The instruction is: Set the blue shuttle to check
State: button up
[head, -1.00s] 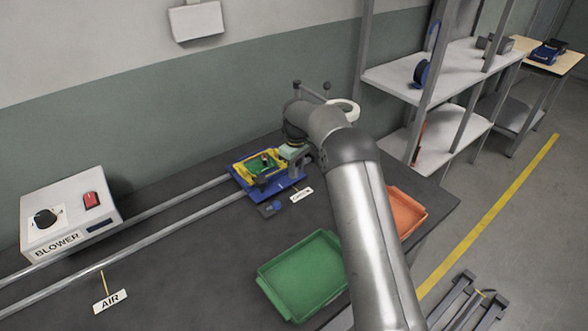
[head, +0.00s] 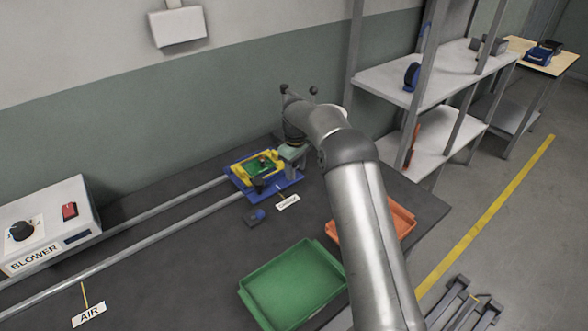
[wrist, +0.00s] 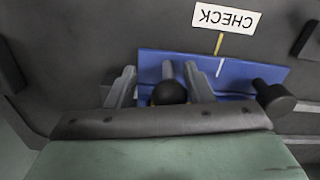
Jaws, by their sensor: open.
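The blue shuttle (head: 288,187) sits at the far end of two rails, carrying a yellow frame with a green board. It shows as a blue plate in the wrist view (wrist: 250,75). The CHECK label (head: 288,202) stands beside it. In the wrist view the label's yellow line (wrist: 219,43) and a white line on the shuttle (wrist: 220,66) look about in line. My gripper (wrist: 163,85) is open at the shuttle's right end, its grey fingers on either side of a black round knob (wrist: 168,93). I cannot tell whether they touch it.
The rails (head: 150,238) run left past the AIR label (head: 88,314) and the BLOWER box (head: 45,228). A small dark block (head: 254,217) lies near the shuttle. A green tray (head: 293,284) and an orange tray (head: 399,222) stand in front. A black post (wrist: 275,97) shows beside my gripper.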

jog(key=shift+s+a, duration=0.1)
jog(key=shift+a, duration=0.05)
jog(key=shift+r, duration=0.35)
notch_tip(320, 180, up, 17)
jog(key=shift+f, duration=0.2)
jog(key=shift+r, duration=0.1)
jog(key=s+d+r+m+t+p, duration=0.1)
jog(key=s+d+r+m+p, duration=0.15)
jog(key=s+r+p, duration=0.5)
jog(key=s+d+r+m+p, duration=0.2)
jog(key=s+d+r, duration=0.2)
jog(key=s+r, duration=0.75)
jog(key=s+d+f+m+p, duration=0.1)
jog(key=s+f+m+p, duration=0.1)
jog(key=s, duration=1.1)
jog(key=s+d+f+m+p, duration=0.2)
jog(key=s+m+p, duration=0.1)
jog(key=s, duration=1.1)
jog(key=shift+s+d+f+p, duration=0.15)
jog(key=shift+d+f+p, duration=0.2)
jog(key=shift+p, duration=0.35)
